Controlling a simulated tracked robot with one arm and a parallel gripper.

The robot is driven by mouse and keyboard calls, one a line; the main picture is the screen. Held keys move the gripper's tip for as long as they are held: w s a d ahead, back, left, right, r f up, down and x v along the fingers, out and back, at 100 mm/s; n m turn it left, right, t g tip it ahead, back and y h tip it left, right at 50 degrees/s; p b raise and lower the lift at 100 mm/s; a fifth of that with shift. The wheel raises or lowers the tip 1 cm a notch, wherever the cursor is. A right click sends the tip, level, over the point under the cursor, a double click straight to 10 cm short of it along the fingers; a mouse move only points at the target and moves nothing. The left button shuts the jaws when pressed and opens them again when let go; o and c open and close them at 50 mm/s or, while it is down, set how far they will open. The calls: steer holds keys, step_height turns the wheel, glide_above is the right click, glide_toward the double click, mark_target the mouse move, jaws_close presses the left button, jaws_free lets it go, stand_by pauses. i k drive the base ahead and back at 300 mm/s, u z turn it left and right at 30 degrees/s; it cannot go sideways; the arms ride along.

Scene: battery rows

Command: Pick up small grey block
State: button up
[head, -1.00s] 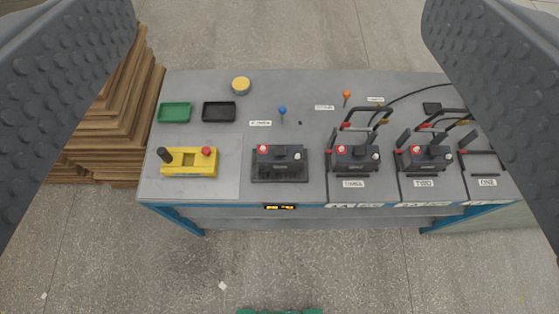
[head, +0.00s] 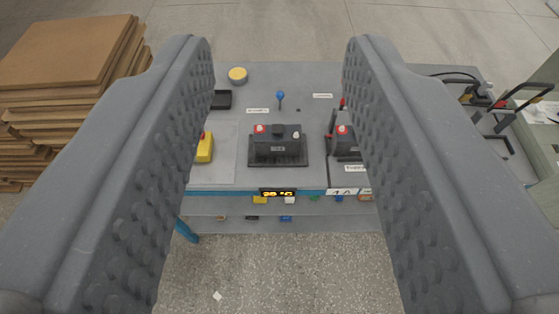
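My gripper (head: 279,48) is open and empty. Its two ribbed grey fingers reach up the left and right of the head view, with a wide gap over the bench. A small pale grey or whitish block (head: 290,200) shows on the shelf under the bench's front edge, just below the lit display. It is too small to tell its exact shade or shape. The gripper is well apart from it. Part of the lower shelf is hidden behind the fingers.
Several small coloured blocks share the lower shelf (head: 235,229), including a yellow one (head: 260,199) and a blue one (head: 286,218). A dark battery (head: 278,145) stands on the bench above. Stacked brown boards (head: 60,55) stand at left. Open floor lies in front.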

mark_target(274, 140)
steer(key=k, duration=0.95)
steer(key=z, duration=0.6)
steer(key=i, duration=2.2)
steer(key=u, duration=0.7)
